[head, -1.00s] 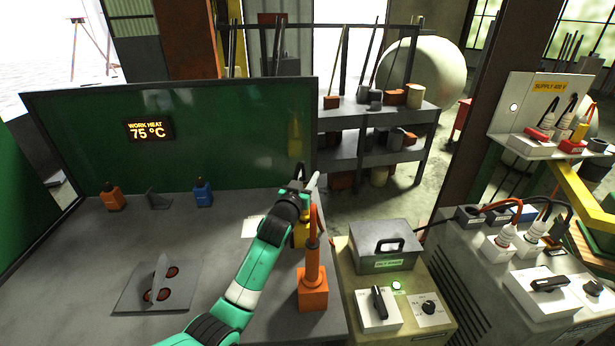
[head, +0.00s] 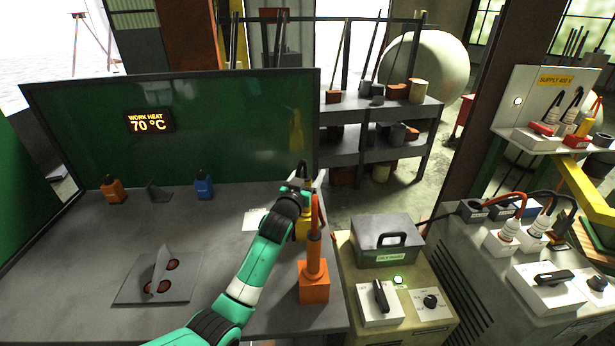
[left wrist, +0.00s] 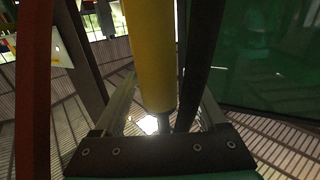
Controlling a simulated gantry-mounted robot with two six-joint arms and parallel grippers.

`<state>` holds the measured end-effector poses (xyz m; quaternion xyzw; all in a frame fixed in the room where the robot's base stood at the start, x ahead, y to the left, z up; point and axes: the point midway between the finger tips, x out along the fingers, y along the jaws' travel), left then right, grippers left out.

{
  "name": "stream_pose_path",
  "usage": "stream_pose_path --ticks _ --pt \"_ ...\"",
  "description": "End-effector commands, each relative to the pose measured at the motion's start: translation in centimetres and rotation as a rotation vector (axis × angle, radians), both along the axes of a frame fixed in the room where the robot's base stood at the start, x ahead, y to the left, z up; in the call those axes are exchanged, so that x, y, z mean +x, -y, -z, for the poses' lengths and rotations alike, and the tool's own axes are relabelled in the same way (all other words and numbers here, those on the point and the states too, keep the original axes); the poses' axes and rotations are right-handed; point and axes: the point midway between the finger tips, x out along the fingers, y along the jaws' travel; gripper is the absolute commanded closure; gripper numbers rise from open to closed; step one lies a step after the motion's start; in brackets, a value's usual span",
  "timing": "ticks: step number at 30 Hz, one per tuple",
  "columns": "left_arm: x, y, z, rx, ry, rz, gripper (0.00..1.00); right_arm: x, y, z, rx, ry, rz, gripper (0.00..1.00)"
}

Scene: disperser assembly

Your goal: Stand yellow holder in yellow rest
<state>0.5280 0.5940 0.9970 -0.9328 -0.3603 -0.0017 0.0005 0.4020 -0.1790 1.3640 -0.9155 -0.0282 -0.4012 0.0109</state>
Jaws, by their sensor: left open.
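My left gripper (head: 308,184) is open over the right part of the grey bench, above the yellow rest (head: 303,228). The rest is partly hidden behind my arm and the orange holder (head: 315,257). In the left wrist view the yellow holder (left wrist: 150,55) is a smooth yellow cylinder between the two spread fingers. A thin metal end shows below it. In the head view my gripper mostly hides the holder, and I cannot tell how deep it sits in the rest. My right gripper is not in view.
The orange holder stands in its orange rest (head: 313,285) close in front of the yellow rest. A plate with an upright piece (head: 130,292) lies at left. Orange (head: 112,190) and blue (head: 204,187) blocks stand at the back. A green screen (head: 230,125) borders the bench.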

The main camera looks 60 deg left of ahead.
Motion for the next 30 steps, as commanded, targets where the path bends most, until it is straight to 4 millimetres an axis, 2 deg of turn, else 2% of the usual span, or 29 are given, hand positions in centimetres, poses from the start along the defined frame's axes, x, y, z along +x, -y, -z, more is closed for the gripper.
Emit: stream_pose_path --ticks 5,12,18,22,30 --pt "-1.2 1.2 -0.3 0.001 0.001 0.001 0.26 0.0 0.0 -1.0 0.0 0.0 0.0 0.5" --pt "-5.3 4.9 -0.4 0.001 0.001 0.002 0.26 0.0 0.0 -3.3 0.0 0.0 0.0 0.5" --pt "-7.9 7.2 -0.2 0.003 0.002 0.001 0.26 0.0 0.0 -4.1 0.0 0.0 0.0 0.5" --pt "-8.5 7.8 -0.2 0.003 0.003 0.0 0.26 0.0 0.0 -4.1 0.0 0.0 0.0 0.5" --pt "-8.6 7.8 -0.1 0.003 0.003 0.0 0.26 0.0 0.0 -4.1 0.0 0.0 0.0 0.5"
